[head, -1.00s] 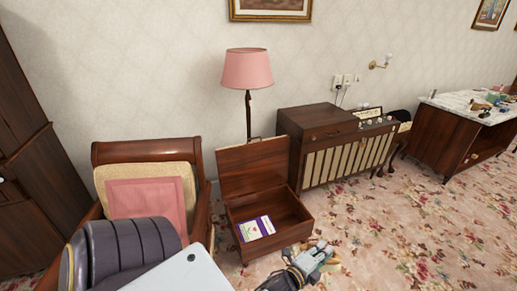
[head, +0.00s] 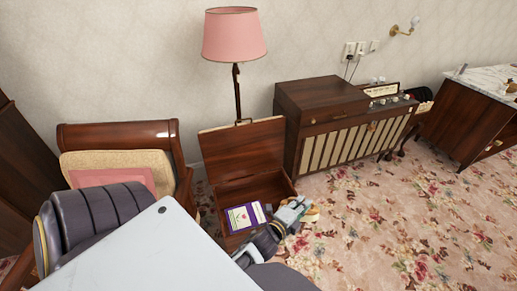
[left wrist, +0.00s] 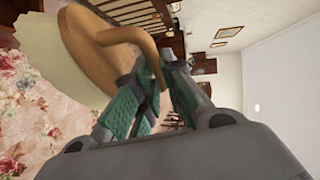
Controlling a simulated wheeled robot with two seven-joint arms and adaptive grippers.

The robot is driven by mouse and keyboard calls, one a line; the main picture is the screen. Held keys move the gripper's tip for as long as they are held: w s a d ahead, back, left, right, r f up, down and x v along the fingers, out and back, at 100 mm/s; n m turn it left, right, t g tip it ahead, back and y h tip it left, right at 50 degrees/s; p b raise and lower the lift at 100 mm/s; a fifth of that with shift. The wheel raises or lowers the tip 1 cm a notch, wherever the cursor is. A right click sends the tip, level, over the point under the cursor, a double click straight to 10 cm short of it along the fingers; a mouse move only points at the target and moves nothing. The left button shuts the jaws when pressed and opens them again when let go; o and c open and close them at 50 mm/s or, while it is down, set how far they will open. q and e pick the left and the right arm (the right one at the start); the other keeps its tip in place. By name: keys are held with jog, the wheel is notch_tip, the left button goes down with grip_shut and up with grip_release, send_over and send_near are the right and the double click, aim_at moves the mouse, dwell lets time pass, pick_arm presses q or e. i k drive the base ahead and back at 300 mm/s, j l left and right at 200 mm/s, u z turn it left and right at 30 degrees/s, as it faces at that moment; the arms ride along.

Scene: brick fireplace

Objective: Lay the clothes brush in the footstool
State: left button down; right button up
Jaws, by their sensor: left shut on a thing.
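The footstool (head: 284,187) is an open dark wooden box with its lid (head: 243,152) raised, standing on the carpet in the head view. My left gripper (head: 299,207) is at its front right corner. It is shut on the clothes brush, which shows in the head view as a small tan piece (head: 313,215) mostly hidden behind the fingers. In the left wrist view the brush (left wrist: 92,50) is large, with a tan wooden body and pale bristles, and its handle lies between the green-padded fingers (left wrist: 155,90). My right gripper is not in view.
A purple and white booklet (head: 244,216) lies in the footstool. An armchair (head: 125,135) stands to the left, a pink floor lamp (head: 235,35) behind, and a wooden radio cabinet (head: 345,135) to the right. The flowered carpet (head: 390,220) at the right is clear.

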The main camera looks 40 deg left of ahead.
aim_at(276, 208)
jog(key=i+j, duration=0.4)
jog(key=j, duration=0.2)
jog(key=i+j, duration=0.4)
jog(key=j, duration=0.15)
jog(key=j+u, duration=0.05)
